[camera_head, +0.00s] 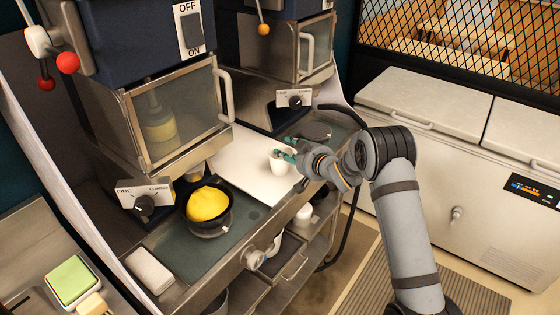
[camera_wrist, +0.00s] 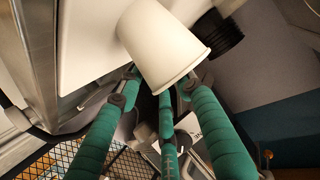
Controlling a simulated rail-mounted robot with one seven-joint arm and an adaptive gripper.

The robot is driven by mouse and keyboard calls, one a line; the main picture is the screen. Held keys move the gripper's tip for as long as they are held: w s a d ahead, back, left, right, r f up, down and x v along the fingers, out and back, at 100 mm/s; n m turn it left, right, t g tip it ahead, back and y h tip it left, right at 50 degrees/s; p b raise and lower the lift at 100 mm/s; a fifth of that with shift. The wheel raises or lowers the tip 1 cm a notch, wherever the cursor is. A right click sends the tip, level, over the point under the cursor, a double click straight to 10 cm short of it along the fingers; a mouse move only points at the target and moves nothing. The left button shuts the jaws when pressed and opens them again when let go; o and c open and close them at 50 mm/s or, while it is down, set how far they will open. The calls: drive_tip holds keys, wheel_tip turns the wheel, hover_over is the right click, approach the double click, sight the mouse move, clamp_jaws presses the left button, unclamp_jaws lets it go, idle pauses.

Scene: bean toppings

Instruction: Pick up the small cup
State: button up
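The small cup (camera_head: 279,166) is white and stands upright on the pale board at the right-hand machine. It also shows large in the wrist view (camera_wrist: 165,45), lying across the upper middle of the picture. My gripper (camera_head: 286,152) has green fingers and reaches in from the right, at the cup's upper part. In the wrist view my gripper (camera_wrist: 160,85) has its fingers spread apart, with their tips close to the cup's wide end. The cup hides part of the fingertips, so I cannot tell whether they touch it.
A dark bowl (camera_head: 209,222) with a yellow heap stands on the left machine's tray. The pale board (camera_head: 236,165) has free room left of the cup. A dark round plate (camera_head: 315,131) lies behind the gripper. Another white cup (camera_head: 303,213) is lower down. White chests (camera_head: 425,105) stand at right.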

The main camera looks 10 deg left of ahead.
drive_tip(key=c, duration=0.4)
drive_tip(key=c, duration=0.3)
drive_tip(key=shift+r, duration=0.1)
